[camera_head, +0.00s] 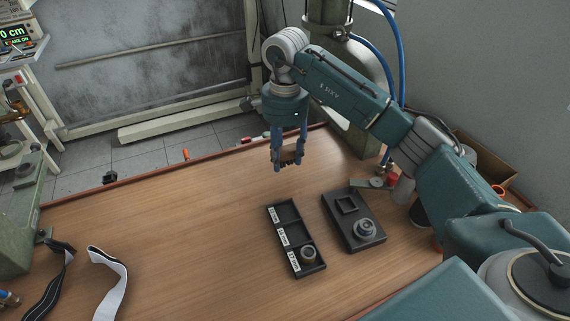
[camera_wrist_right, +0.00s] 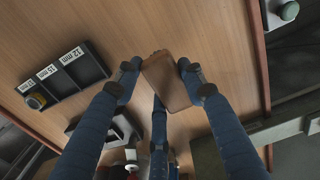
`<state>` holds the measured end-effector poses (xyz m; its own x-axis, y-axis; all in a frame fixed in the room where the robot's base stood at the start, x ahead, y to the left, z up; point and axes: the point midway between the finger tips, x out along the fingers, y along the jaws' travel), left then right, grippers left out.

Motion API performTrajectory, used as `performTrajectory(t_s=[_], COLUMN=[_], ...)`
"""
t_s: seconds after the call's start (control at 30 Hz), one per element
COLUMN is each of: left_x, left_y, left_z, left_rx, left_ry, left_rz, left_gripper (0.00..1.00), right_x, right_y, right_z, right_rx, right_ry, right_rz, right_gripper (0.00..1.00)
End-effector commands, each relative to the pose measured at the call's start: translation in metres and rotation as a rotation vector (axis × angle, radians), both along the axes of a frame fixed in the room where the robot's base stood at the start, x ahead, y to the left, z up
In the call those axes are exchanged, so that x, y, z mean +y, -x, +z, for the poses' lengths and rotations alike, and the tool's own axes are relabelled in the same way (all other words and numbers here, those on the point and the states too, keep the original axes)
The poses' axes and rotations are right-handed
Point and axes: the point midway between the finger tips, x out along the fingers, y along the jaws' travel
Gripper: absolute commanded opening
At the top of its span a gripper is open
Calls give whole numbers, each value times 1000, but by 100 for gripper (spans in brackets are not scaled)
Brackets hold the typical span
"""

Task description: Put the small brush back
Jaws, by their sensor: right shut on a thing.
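My right gripper (camera_head: 287,160) is shut on a small brown wooden block-like thing, which looks like the small brush (camera_wrist_right: 168,82). In the wrist view, the brush is between the blue fingers of the right gripper (camera_wrist_right: 160,80). In the head view the brush is mostly hidden by the fingers. The gripper points down above the far part of the wooden table (camera_head: 190,220), beyond the black tray. My left gripper is not in view.
A black three-compartment tray (camera_head: 281,239) with size labels holds a ring (camera_head: 308,254) in its near compartment. Right of it is a dark block (camera_head: 340,217) with a square frame and a metal round part (camera_head: 365,229). A strap (camera_head: 108,270) lies at left. The table's middle-left is clear.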

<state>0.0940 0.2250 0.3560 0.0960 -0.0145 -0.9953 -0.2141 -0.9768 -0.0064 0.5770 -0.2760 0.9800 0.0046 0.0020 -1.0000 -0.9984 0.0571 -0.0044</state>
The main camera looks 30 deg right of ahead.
Motion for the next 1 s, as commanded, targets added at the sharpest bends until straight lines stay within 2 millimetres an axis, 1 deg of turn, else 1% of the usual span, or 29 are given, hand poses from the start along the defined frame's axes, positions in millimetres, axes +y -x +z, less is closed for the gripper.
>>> performTrajectory(t_s=[0.13,0.3,0.67,0.7,0.8,1.0], left_x=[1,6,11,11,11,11], left_y=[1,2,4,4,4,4], left_z=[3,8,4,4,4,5], left_rx=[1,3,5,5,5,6], left_ry=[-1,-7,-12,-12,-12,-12], left_rz=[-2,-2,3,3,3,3], left_gripper=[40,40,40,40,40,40], right_x=[0,0,0,0,0,0], right_y=[1,1,0,0,0,0], right_z=[-12,-36,-42,-43,-42,-42], right_rx=[3,3,0,0,1,1], right_ry=[1,-1,0,0,0,0], right_rz=[0,-1,0,0,0,0], right_gripper=[15,15,15,42,59,59])
